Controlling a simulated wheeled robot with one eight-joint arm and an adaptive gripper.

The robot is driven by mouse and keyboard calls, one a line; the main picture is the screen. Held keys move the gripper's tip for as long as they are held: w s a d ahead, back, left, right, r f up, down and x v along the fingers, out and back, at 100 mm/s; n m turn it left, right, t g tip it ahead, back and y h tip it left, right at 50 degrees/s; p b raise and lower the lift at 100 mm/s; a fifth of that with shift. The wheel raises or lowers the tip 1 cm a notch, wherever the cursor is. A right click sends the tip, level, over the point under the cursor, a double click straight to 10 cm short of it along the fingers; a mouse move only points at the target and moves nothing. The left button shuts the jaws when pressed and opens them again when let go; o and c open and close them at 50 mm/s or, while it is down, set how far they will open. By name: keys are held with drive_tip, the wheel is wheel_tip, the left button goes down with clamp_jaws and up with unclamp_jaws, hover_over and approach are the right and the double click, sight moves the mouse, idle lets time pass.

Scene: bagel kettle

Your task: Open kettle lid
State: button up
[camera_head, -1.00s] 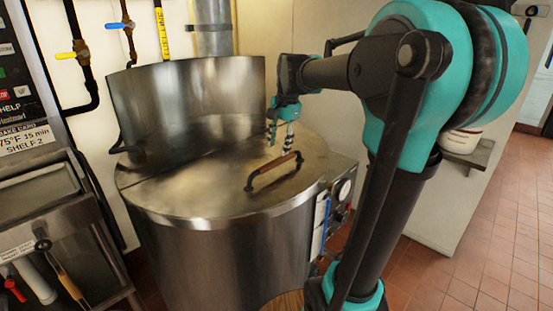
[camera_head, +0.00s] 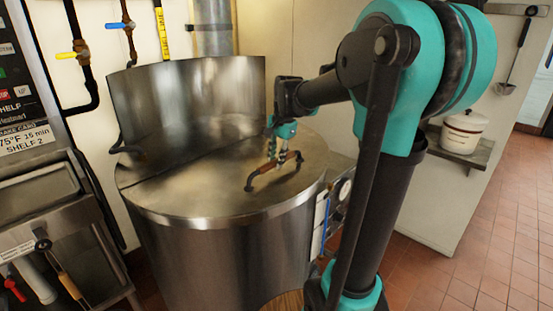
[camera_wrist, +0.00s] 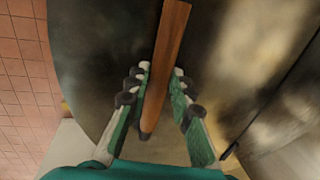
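The kettle (camera_head: 225,255) is a large round steel vessel. Its flat front lid (camera_head: 190,195) lies down on the rim. A brown wooden bar handle (camera_head: 260,170) on dark mounts sits near the lid's right side. My gripper (camera_head: 277,158) is over the handle, pointing down at it. In the wrist view, the green-padded fingers (camera_wrist: 162,78) stand on either side of the wooden handle (camera_wrist: 168,60), which runs between them. A gap shows on the right of the handle; the left finger is close to it. Whether that finger touches it I cannot tell.
A curved steel panel (camera_head: 190,95) stands up behind the lid. A gauge and control box (camera_head: 342,195) sits on the kettle's right side. A steel counter unit (camera_head: 45,215) is at left. A white pot (camera_head: 463,131) stands on a right wall shelf. Tiled floor (camera_head: 480,230) is open at right.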

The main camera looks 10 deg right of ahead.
clamp_jaws()
drive_tip(key=shift+r, duration=0.1)
